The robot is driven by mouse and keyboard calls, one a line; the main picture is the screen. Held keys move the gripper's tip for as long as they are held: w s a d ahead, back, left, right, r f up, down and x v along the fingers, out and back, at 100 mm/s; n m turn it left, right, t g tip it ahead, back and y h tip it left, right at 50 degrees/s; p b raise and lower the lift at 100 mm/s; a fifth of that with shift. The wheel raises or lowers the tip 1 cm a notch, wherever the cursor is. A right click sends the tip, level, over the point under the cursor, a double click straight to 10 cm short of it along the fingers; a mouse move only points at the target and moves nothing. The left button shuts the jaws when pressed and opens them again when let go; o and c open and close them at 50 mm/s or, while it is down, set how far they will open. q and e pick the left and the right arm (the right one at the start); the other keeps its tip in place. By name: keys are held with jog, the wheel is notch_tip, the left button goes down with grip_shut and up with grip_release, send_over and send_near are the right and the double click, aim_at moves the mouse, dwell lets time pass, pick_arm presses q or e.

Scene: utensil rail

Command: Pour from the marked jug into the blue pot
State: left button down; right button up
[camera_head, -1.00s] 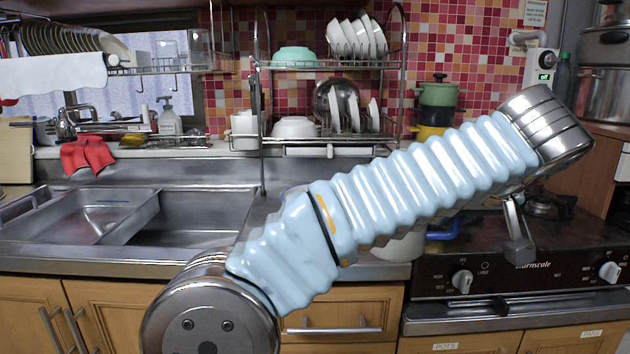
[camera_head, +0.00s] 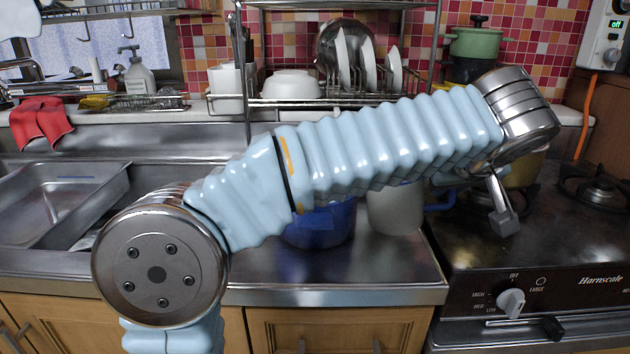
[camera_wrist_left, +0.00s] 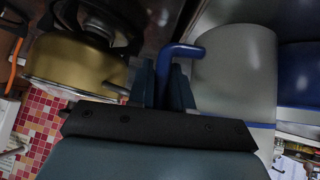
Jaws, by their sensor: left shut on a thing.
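The jug (camera_head: 393,209) is pale grey with a blue handle (camera_head: 441,203). It stands upright on the steel counter, partly hidden by my left arm. The blue pot (camera_head: 322,226) stands just left of the jug, its top hidden behind my arm. In the left wrist view my left gripper (camera_wrist_left: 169,82) is shut on the jug's blue handle (camera_wrist_left: 184,50), with the jug's body (camera_wrist_left: 236,72) to the right. The blue pot (camera_wrist_left: 299,75) shows at the right edge there. No mark on the jug can be made out. My right gripper is not in view.
A stove (camera_head: 470,245) is at the right, with a gold pot (camera_head: 527,172) behind my wrist. A sink (camera_head: 60,205) is at the left. A dish rack (camera_head: 330,98) with bowl and plates is behind. The counter's front strip (camera_head: 330,280) is clear.

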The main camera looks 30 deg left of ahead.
pick_arm(q)
jog(key=shift+s+a+r+n+t+h+p, duration=0.1)
jog(key=shift+s+a+r+n+t+h, duration=0.25)
jog(key=shift+a+r+h, duration=0.9)
jog(key=shift+s+a+r+n+t+h+p, duration=0.15)
jog(key=shift+a+r+n+t+h, duration=0.3)
jog(key=shift+r, duration=1.65)
jog(key=shift+s+a+r+n+t+h+p, duration=0.1)
jog(key=shift+s+a+r+n+t+h, duration=0.35)
jog(key=shift+r, duration=1.25)
jog(key=a+h+b, duration=0.1)
jog(key=r+n+h+b, duration=0.1)
jog(key=a+r+h+b, duration=0.1)
jog(key=shift+s+a+r+n+t, duration=0.1)
jog(key=shift+s+a+n+t, duration=0.15)
jog(key=shift+a+n+t, duration=0.1)
jog(key=shift+s+d, duration=0.2)
jog(key=shift+s, duration=0.3)
jog(key=shift+a+b, duration=0.2)
jog(key=shift+b, duration=0.25)
jog(key=shift+a, duration=0.1)
dwell(1.3)
